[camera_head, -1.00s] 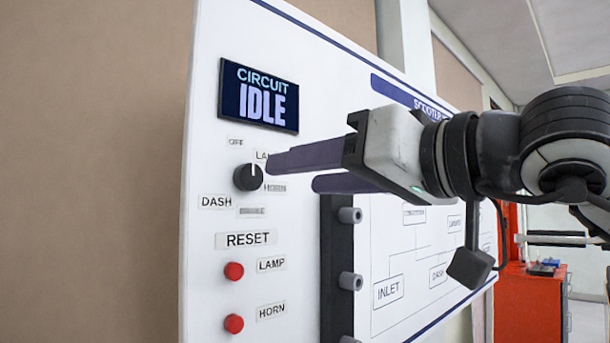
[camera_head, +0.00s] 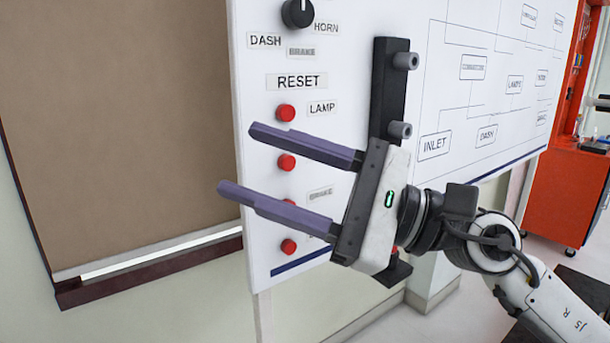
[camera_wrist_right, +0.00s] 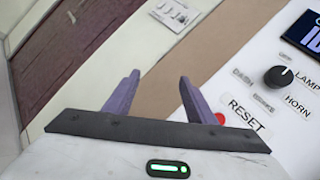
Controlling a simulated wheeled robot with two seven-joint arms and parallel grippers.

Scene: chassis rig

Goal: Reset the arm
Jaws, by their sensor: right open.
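My right gripper (camera_head: 238,162) is open and empty in the head view, in front of the lower left part of the white panel (camera_head: 335,25). Its purple fingers point left, and they cover part of the column of red buttons. Its fingers also show apart in the right wrist view (camera_wrist_right: 157,85), with nothing between them. My left gripper is not in view.
The panel carries a black rotary knob (camera_head: 298,13), a RESET label (camera_head: 297,82) and several red buttons, the top one beside LAMP (camera_head: 286,112). A black vertical rail (camera_head: 388,85) with grey pegs stands out from the panel. An orange cabinet (camera_head: 566,185) stands at right.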

